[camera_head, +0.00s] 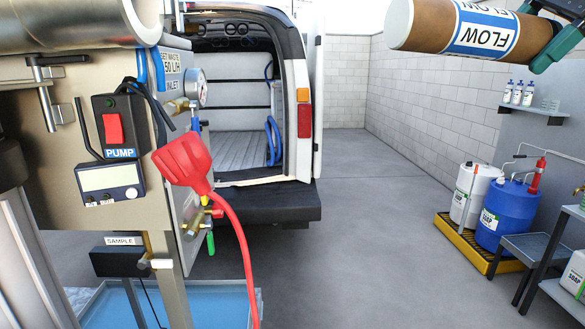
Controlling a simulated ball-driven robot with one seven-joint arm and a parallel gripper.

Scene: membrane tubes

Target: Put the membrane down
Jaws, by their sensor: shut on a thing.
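The membrane (425,25), a brown tube with a blue and white band reading FLOW upside down, is held in the air at the top right. It lies near horizontal, its left end slightly higher, and its upper edge is cut by the frame. My gripper (562,42), dark with green parts, is shut on its right end; much of the gripper is out of frame. A large silver cylinder (75,22) lies on the grey machine at the top left, well apart from the membrane.
The grey machine with pump switch (113,128), gauge (197,88) and red plug (183,165) fills the left. An open van (297,95) stands behind. Soap drums (508,215) on a yellow pallet, a step and a shelf (560,290) stand right. The middle floor (370,240) is clear.

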